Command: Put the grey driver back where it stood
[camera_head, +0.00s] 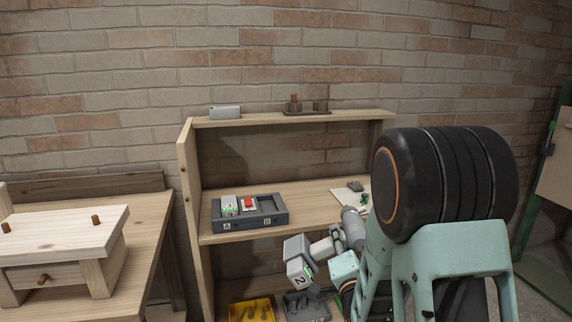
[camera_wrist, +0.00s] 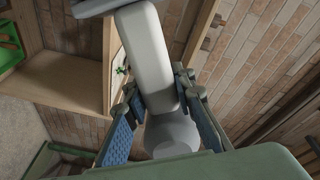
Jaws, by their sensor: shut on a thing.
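The grey driver (camera_head: 321,248) is in my gripper (camera_head: 346,270), held in the air in front of the shelf unit. Its rounded grey body (camera_head: 352,228) is to the right, and its block-shaped end (camera_head: 299,261), marked 2 with a green strip, hangs at the lower left. In the wrist view, the blue-padded fingers of my gripper (camera_wrist: 160,92) close on both sides of the light grey handle (camera_wrist: 146,55). The rounded body (camera_wrist: 172,135) is close to the palm. The driver is tilted and touches no shelf that I can see.
A dark tray (camera_head: 214,223) marked A and B stands on the middle shelf (camera_head: 310,203), with a grey block and a red piece. Below are a yellow tray (camera_head: 233,309) and a grey tray (camera_head: 325,309). A grey box (camera_head: 226,111) sits on top. A wooden table (camera_head: 150,222) stands left.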

